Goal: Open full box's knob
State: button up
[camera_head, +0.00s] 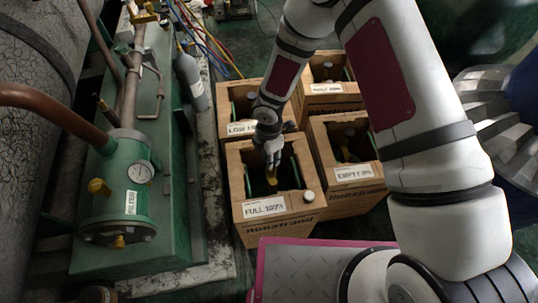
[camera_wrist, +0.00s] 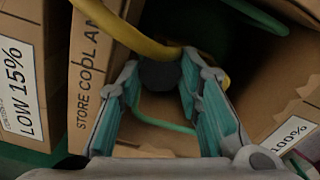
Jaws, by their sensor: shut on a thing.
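The full box (camera_head: 291,213) is a brown carton with an open top and a "FULL 100%" label (camera_head: 264,207). Part of that label, "100%", also shows at the right in the wrist view (camera_wrist: 291,133). My gripper (camera_head: 271,160) reaches down into the box opening, at a yellow knob (camera_head: 272,178). In the wrist view my gripper's teal-padded fingers (camera_wrist: 160,85) close around a dark round part (camera_wrist: 160,74) with yellow behind it. The fingers and the box's shadow hide much of the knob, so I cannot tell how far it is turned.
The low box (camera_head: 237,131) stands behind the full box, and the empty box (camera_head: 355,175) stands to its right. Another box (camera_head: 326,88) stands at the back right. A green machine with a gauge (camera_head: 140,173) stands at the left. A pale cap (camera_head: 309,196) sits on the full box's corner.

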jog(key=o, duration=0.9)
jog(key=shift+c, duration=0.2)
jog(key=shift+r, duration=0.15)
notch_tip(320, 180, up, 12)
